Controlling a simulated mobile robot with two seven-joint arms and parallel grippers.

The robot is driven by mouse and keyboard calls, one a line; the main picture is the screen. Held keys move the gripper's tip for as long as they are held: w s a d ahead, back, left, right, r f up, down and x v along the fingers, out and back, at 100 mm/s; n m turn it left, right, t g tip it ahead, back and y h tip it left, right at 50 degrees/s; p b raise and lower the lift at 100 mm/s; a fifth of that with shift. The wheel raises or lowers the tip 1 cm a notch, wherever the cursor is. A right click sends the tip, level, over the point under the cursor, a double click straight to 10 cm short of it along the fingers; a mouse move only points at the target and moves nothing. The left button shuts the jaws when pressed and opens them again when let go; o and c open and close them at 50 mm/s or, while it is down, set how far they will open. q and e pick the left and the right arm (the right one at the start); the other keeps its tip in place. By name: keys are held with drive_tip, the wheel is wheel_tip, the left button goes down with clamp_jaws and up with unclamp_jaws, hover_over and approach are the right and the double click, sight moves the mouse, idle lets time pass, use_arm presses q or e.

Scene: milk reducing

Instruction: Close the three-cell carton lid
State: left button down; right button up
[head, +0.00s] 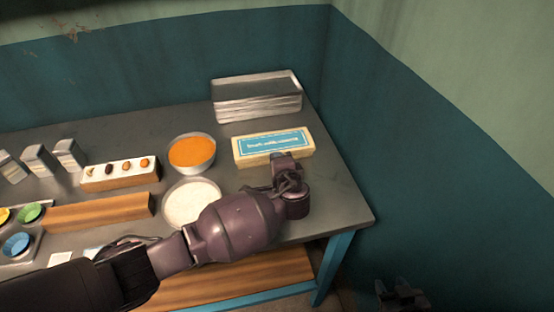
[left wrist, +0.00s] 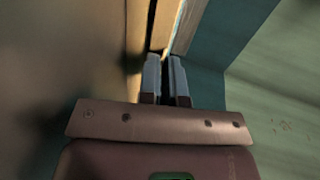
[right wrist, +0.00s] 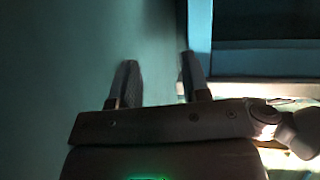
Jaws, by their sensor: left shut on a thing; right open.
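The carton (head: 246,163) is a long cream box near the right end of the table. Its lid (head: 272,143), with a blue printed label, appears to lie flat over it, so the cells are hidden. My left gripper (head: 288,162) is at the carton's front edge, right of its middle. In the left wrist view its fingers (left wrist: 166,78) are close together at the pale carton edge (left wrist: 163,28); they are shut on the lid's edge, though the contact is dark. My right gripper (head: 402,292) is low at the bottom right, off the table; its fingers (right wrist: 158,82) are open and empty.
Stacked metal trays (head: 257,104) stand behind the carton. An orange-filled bowl (head: 192,153) and a white-filled bowl (head: 188,204) are to its left. A wooden block with small pieces (head: 120,177) is further left. The table's right edge (head: 352,190) is close to the carton.

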use_arm(q)
drive_tip(key=shift+s+f, duration=0.15)
drive_tip(key=shift+f, duration=0.25)
drive_tip(key=c, duration=1.3)
unclamp_jaws()
drive_tip(key=shift+c, duration=0.2)
use_arm(e)
drive_tip(key=shift+s+d+f, duration=0.1)
drive_tip(key=shift+s+f, duration=0.3)
use_arm(q)
drive_tip(key=shift+r, duration=0.1)
use_arm(e)
drive_tip(key=shift+w+r, duration=0.1)
use_arm(q)
drive_tip(key=shift+s+d+r, duration=0.1)
drive_tip(key=shift+s+r, duration=0.05)
drive_tip(key=shift+s, duration=0.15)
drive_tip(key=p+v, duration=0.1)
drive_tip(key=v, duration=0.8)
drive_tip(key=shift+s+r, duration=0.1)
drive_tip(key=shift+s, duration=0.35)
use_arm(e)
drive_tip(key=shift+r, duration=0.5)
drive_tip(key=shift+w, duration=0.15)
